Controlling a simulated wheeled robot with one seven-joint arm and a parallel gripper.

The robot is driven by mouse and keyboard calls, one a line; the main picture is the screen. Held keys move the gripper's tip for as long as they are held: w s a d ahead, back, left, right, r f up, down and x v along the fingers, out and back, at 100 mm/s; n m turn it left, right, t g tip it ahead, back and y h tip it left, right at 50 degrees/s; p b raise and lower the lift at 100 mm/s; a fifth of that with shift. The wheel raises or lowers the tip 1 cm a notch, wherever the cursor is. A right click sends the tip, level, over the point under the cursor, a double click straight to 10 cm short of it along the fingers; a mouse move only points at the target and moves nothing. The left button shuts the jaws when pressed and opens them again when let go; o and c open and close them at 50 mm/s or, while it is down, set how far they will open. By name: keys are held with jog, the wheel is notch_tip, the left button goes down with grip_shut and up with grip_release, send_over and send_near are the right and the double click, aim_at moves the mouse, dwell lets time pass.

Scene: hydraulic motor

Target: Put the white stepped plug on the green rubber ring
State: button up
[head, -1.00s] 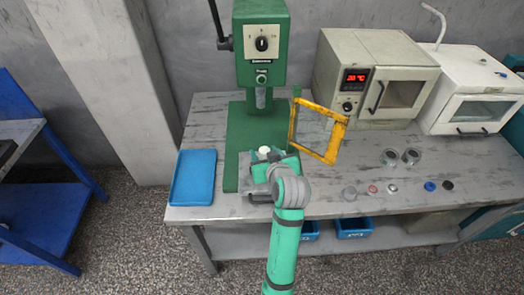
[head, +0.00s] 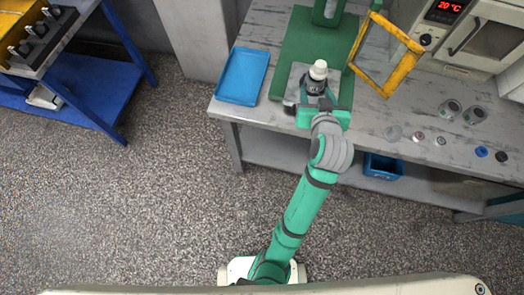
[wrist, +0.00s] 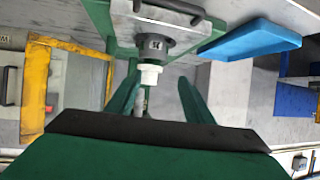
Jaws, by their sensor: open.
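The white stepped plug (head: 318,70) stands upright on top of a dark grey cylindrical motor body (head: 315,86) at the green press. The plug (wrist: 149,76) also shows in the wrist view, in line with the grey body (wrist: 154,44), with a thin grey stem (wrist: 140,102) on the side towards my gripper. My gripper (wrist: 158,84) is open, with green fingers to either side of the plug's line; the plug looks nearer one finger. I cannot tell whether they touch. In the head view my gripper (head: 317,100) is just in front of the motor body. I cannot make out the green rubber ring.
A yellow-framed guard (head: 385,60) stands right of the press's green base (head: 297,50). A blue tray (head: 243,77) lies to the left. Several small rings and parts, including a blue one (head: 481,152), lie on the right of the grey table (head: 440,120).

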jog(key=s+a+f, duration=1)
jog(key=s+f, duration=0.3)
jog(key=s, duration=0.1)
jog(key=s+a+r+t, duration=0.1)
jog(key=s+a, duration=0.2)
jog(key=s, duration=0.6)
jog(key=s+a+r+n+t+y, duration=0.1)
jog(key=s+a, duration=0.3)
jog(key=s, duration=0.6)
jog(key=shift+s+a+r+t, duration=0.2)
jog(key=shift+r+t, duration=0.1)
jog(key=shift+r, duration=0.45)
jog(key=shift+w, duration=0.15)
jog(key=shift+s+d, duration=0.15)
jog(key=shift+s, duration=0.2)
jog(key=shift+w, duration=0.1)
jog(key=shift+c, duration=0.5)
